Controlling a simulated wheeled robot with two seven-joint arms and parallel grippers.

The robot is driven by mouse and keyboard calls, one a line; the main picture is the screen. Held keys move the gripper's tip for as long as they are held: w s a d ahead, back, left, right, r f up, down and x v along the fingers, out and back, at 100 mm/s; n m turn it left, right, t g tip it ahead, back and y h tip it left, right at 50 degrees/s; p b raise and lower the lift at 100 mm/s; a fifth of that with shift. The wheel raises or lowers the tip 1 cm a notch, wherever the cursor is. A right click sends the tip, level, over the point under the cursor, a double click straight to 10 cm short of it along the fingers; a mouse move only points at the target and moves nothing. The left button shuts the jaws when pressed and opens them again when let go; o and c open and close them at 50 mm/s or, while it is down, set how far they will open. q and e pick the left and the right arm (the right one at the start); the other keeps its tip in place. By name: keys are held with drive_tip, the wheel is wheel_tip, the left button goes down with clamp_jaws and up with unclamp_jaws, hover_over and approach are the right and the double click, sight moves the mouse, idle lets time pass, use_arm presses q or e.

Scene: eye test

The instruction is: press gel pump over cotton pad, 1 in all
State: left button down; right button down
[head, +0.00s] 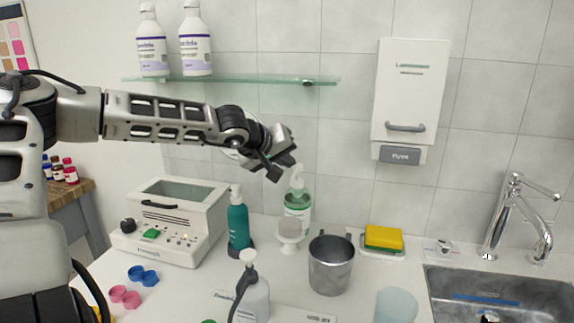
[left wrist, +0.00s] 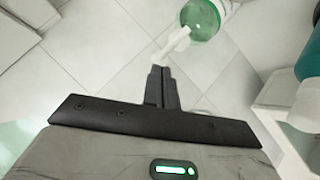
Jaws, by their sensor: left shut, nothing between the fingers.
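A clear green gel bottle (head: 298,208) with a white pump top stands at the back of the counter, below the glass shelf. Its green body (left wrist: 202,18) and white nozzle (left wrist: 172,46) show at the top of the left wrist view. A pale round pad (head: 290,227) sits on a small white stand in front of the bottle. My left gripper (head: 284,168) is shut and empty, close to the pump top. Its fingers (left wrist: 160,86) point toward the nozzle in the left wrist view; whether they touch the pump is unclear. My right gripper is not in view.
A teal pump bottle (head: 238,225) and a white sterilizer-like box (head: 170,245) stand left. A metal cup (head: 330,266), yellow sponge (head: 383,238) and sink (head: 500,292) are right. Another pump bottle (head: 256,300) stands in front. A glass shelf (head: 260,80) hangs above.

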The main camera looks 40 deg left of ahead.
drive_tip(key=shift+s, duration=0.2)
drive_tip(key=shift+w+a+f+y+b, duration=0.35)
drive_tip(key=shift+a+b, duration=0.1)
drive_tip(key=shift+b, duration=1.2)
